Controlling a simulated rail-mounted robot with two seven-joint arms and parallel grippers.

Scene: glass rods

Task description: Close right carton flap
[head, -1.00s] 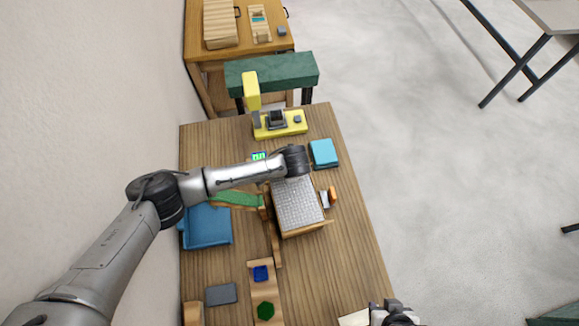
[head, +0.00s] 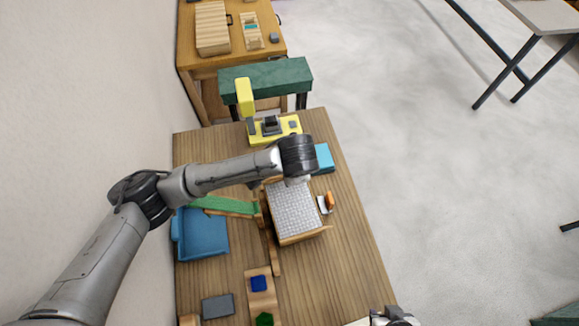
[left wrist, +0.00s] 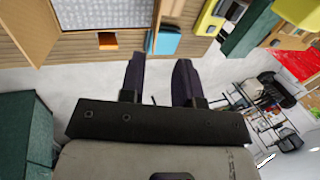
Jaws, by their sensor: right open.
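The carton (head: 303,239) stands mid-table, filled with a pale grey dotted sheet (head: 292,210). A tan flap (left wrist: 28,28) stands out at its left in the left wrist view, and another tan flap (left wrist: 172,9) is at its right. I cannot tell which is the right flap. My left gripper (left wrist: 157,62) has its two dark fingers apart with nothing between them; it is hidden in the head view below my wrist, over the carton's far end. My right gripper (head: 393,316) is open at the bottom edge of the head view, away from the carton, and partly cut off.
An orange-and-white item (head: 326,202) lies right of the carton. A blue box (head: 325,158) and a yellow machine (head: 275,131) are beyond it. A blue cushion-like tray (head: 203,233) and green strip (head: 225,204) are at left. Table at right front is clear.

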